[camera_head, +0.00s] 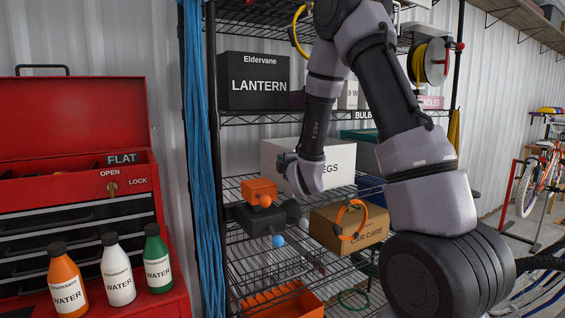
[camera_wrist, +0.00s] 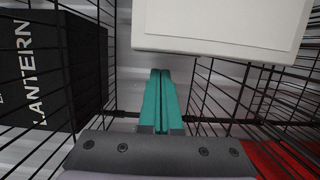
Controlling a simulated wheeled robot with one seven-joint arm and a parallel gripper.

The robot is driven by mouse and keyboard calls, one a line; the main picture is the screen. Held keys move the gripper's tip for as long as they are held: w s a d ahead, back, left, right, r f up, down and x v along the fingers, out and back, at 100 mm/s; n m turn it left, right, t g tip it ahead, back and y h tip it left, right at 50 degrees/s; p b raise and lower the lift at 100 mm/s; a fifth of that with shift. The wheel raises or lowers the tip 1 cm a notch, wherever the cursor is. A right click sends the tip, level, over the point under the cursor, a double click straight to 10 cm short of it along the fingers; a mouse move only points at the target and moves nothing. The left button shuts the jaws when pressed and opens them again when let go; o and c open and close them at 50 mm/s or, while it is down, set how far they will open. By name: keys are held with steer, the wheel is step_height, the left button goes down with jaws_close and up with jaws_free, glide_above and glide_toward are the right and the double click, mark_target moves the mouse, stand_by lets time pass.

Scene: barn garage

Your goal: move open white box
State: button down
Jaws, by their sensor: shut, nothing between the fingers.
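A white box (camera_head: 285,155) with a partly covered label ending in "EGS" sits on the middle level of the wire shelf in the head view. The fingers are not clear in the head view.
A black lantern box (camera_head: 254,81) stands on the shelf level above and shows at left in the wrist view (camera_wrist: 45,70). A car care box (camera_head: 347,228) and an orange and dark item (camera_head: 260,191) are close to my wrist. Wire shelves surround my fingers.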

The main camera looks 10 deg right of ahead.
steer(key=shift+w+a, duration=0.15)
steer(key=shift+w, duration=2.65)
steer(key=w+d, duration=0.4)
steer(key=d, duration=0.8)
steer(key=shift+d, duration=0.4)
